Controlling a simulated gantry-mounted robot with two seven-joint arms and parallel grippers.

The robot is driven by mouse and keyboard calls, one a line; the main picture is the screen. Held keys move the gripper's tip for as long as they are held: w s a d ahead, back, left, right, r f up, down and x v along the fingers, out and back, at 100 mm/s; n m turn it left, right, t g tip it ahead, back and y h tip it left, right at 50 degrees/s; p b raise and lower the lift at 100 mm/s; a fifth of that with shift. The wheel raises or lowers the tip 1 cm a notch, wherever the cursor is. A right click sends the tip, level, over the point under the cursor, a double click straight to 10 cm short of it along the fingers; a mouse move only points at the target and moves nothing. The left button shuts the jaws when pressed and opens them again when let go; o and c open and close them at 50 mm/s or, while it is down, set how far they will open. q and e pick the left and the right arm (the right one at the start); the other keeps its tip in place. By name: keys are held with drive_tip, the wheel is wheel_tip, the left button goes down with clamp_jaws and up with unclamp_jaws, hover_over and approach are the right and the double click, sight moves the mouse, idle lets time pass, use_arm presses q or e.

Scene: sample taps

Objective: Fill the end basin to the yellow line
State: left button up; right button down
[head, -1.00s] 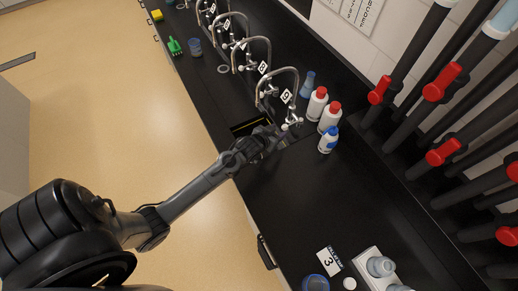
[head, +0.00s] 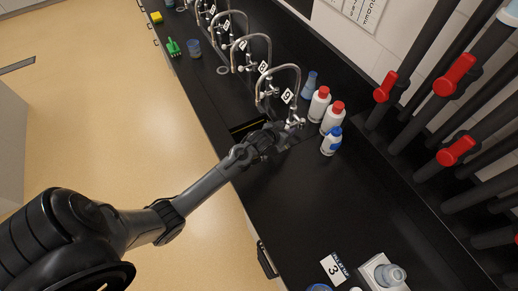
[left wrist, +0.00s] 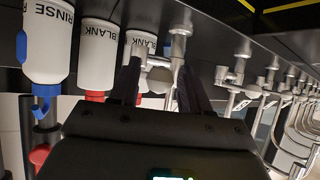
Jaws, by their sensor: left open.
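The end tap, labelled 9 (head: 288,96), has a tall curved metal spout. The end basin (head: 247,128) is a dark recess in the black bench with a yellow line along its inside; my left arm partly covers it, so its water level cannot be told. My left gripper (head: 292,133) is at the base of tap 9, beside the basin. In the left wrist view its two dark fingers are open (left wrist: 160,85), with a pale round tap knob (left wrist: 161,80) showing between them. Whether they touch it cannot be told. My right gripper is not in view.
Two red-capped BLANK bottles (head: 318,104) and a blue-capped RINSE bottle (head: 331,142) stand close to the right of the gripper. More taps (head: 257,52) line the bench behind. Pipes with red handles (head: 455,74) rise at the right.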

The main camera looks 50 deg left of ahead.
use_arm(q)
drive_tip(key=shift+w+d+p, duration=0.15)
drive_tip(key=shift+w+d, duration=0.05)
drive_tip(key=shift+d, duration=0.85)
drive_tip(key=shift+w+d+p, duration=0.15)
drive_tip(key=shift+d, duration=0.9)
drive_tip(key=shift+w+d+p, duration=0.15)
drive_tip(key=shift+w+d, duration=0.05)
drive_tip(key=shift+d, duration=0.85)
idle(4.8)
